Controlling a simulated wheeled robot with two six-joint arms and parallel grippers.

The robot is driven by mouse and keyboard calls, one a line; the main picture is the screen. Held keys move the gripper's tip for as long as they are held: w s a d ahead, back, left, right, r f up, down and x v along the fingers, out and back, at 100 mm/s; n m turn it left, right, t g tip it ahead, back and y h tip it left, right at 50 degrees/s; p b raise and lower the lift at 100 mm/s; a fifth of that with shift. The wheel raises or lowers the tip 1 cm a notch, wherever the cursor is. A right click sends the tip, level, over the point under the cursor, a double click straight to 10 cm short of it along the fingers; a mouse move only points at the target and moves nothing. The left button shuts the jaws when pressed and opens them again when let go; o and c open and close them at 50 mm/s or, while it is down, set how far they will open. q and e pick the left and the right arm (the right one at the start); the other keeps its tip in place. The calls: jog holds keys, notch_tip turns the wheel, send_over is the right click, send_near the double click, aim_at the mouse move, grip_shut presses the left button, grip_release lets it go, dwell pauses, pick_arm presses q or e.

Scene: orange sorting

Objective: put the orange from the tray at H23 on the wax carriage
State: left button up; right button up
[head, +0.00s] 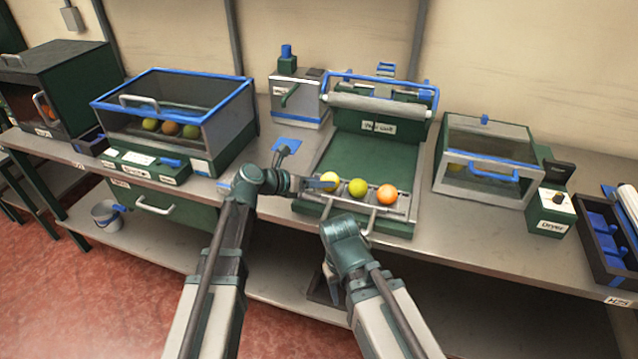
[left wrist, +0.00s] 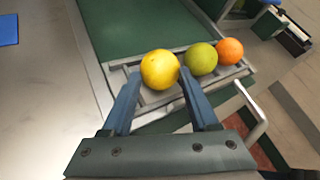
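The wax machine (head: 378,128) has a metal carriage (head: 340,208) at its front. Three fruits sit there in a row: a yellow one (head: 329,181), a yellow-green one (head: 357,187) and an orange one (head: 387,195). My left gripper (head: 326,183) is at the yellow fruit, the leftmost. In the left wrist view its two fingers (left wrist: 159,76) flank the yellow fruit (left wrist: 160,67), close against its sides; whether they press on it is unclear. My right gripper (head: 331,284) hangs low in front of the bench, mostly hidden by its own wrist. No tray marked H23 can be made out.
A blue-rimmed glass box (head: 178,82) with several fruits stands left. A glass-topped dryer (head: 488,150) stands right of the wax machine, and a dark crate with blue pieces (head: 605,235) at the far right. Bare bench lies between the dryer and the wax machine.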

pick_arm(q)
jog(key=shift+o, duration=0.9)
jog(key=shift+r, duration=0.1)
jog(key=shift+s+a+r+p, duration=0.1)
jog(key=shift+a+r+p, duration=0.15)
jog(key=shift+p, duration=0.15)
jog(key=p+v, duration=0.5)
jog(key=v, duration=0.6)
jog(key=shift+s+a, duration=0.15)
